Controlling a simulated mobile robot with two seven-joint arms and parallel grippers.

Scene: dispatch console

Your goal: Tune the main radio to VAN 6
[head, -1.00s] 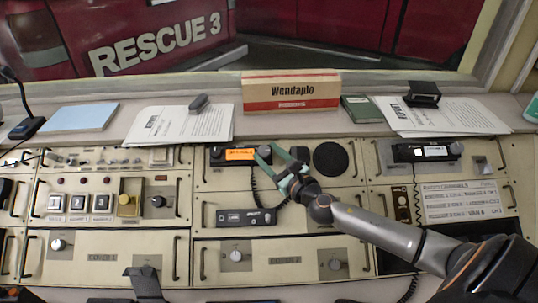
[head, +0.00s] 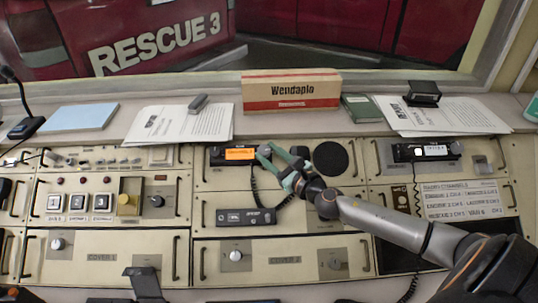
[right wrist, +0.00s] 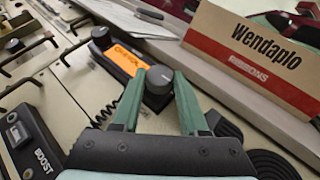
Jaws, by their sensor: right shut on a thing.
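The main radio (head: 226,161) sits in the upper middle panel of the console, with a lit orange display (head: 240,154). In the right wrist view the display (right wrist: 124,59) shows dark text too small to read surely. A dark round knob (right wrist: 160,78) stands at the display's right end. My right gripper (right wrist: 160,84) has its green fingers on either side of this knob, shut on it. In the head view the right gripper (head: 270,152) reaches the radio from the right. A channel placard (head: 459,200) on the right panel includes a VAN 6 line.
A boxed sign reading Wendaplo (head: 291,91) stands on the ledge behind the radio. A coiled cord (head: 254,187) runs down to a dark unit (head: 246,217). A round speaker grille (head: 330,158) is right of the gripper. A second radio (head: 406,152) sits farther right.

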